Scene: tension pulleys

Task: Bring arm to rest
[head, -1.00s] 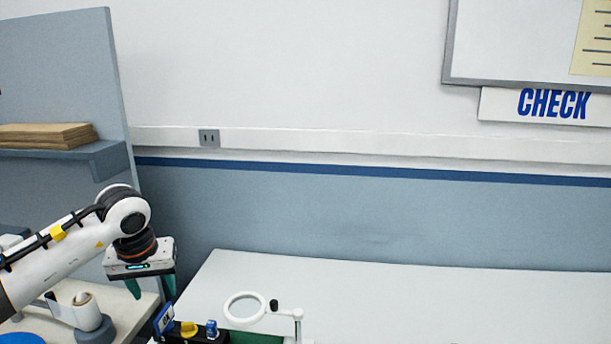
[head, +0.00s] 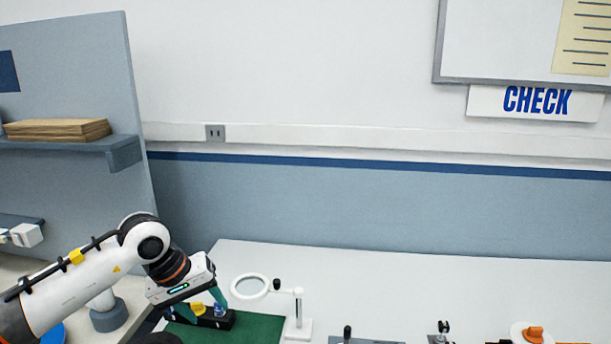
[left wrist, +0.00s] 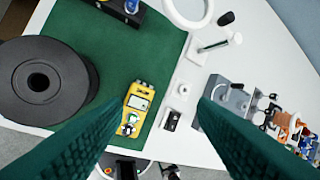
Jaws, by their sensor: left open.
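My left arm comes in from the left in the head view, bent at a white joint. Its gripper (head: 200,303) is tilted, with green fingers apart and pointing down over the green mat (head: 262,328). In the left wrist view the open fingers (left wrist: 158,108) have nothing held between them. A yellow meter (left wrist: 138,101) lies on the mat, partly behind the left finger in that view. My right gripper is in neither view.
A ring magnifier (head: 250,287) on a white stand is just right of the gripper. A black spool (left wrist: 43,82) lies on the mat's left side. Several small fixtures (left wrist: 262,105) line the right. The pale tabletop (head: 400,285) behind is clear.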

